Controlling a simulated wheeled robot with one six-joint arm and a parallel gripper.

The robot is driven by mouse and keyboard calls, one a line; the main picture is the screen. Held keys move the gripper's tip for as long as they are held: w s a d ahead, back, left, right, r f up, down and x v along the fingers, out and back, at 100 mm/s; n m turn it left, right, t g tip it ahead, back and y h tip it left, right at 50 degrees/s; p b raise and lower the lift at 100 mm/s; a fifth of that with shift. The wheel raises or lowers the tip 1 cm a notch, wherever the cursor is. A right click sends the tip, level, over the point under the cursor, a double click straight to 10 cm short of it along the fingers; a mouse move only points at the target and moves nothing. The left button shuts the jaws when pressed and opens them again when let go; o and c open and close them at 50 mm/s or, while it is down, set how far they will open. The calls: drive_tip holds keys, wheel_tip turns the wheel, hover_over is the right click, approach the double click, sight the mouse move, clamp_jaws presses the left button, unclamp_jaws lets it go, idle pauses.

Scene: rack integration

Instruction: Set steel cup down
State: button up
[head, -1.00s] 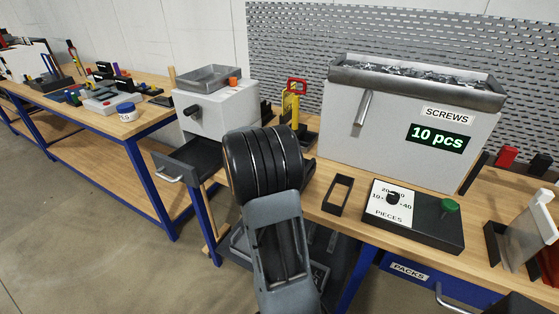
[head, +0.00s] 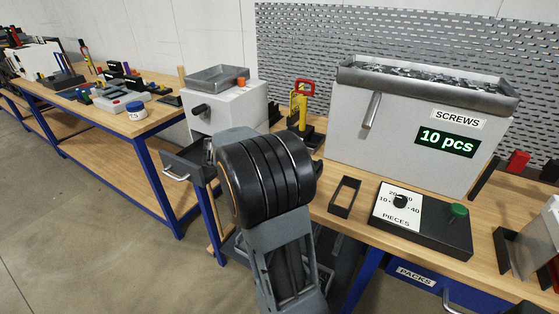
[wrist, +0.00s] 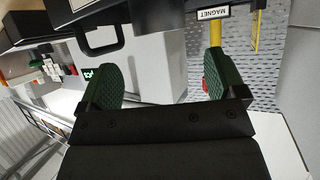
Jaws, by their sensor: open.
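I cannot make out the steel cup in any current view; it may be hidden behind my arm or out of frame. My gripper (wrist: 160,78) shows in the wrist view with its two green-padded fingers spread apart. I see nothing held between them. Beyond the fingers is a pale grey box face. In the head view my wrist hides the gripper. It stands in front of the bench, near the grey machine (head: 225,112) with an open dark drawer (head: 190,160).
The screw dispenser (head: 400,125) reads "10 pcs". Before it are an empty black frame (head: 345,196) and the control box (head: 425,222) with a green button. A yellow tool with a red handle (head: 300,105) stands behind my wrist. Another bench (head: 150,112) is at left; open floor lies before it.

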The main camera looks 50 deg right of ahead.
drive_tip(key=s+a+f+n+t+y, duration=0.1)
drive_tip(key=s+a+n+y, duration=0.2)
drive_tip(key=a+n, duration=0.3)
drive_tip(key=s+a+f+n+t+y, duration=0.1)
drive_tip(key=s+a+n+y, duration=0.3)
drive_tip(key=a, duration=0.9)
drive_tip(key=s+a+f+n+t+y, duration=0.2)
drive_tip(key=s+a+n+t+y, duration=0.1)
drive_tip(key=a+n, duration=0.6)
drive_tip(key=shift+s+a+n+y, duration=0.3)
drive_tip(key=shift+s+y, duration=0.4)
drive_tip(key=shift+y, duration=0.4)
drive_tip(key=shift+f, duration=0.1)
drive_tip(key=shift+t, duration=0.3)
wheel_tip(320, 180, up, 6)
drive_tip(key=p, duration=0.4)
drive_tip(key=shift+s+f+p, duration=0.1)
drive_tip(key=shift+f+p, duration=0.05)
drive_tip(key=shift+p, duration=0.15)
drive_tip(key=shift+c, duration=0.4)
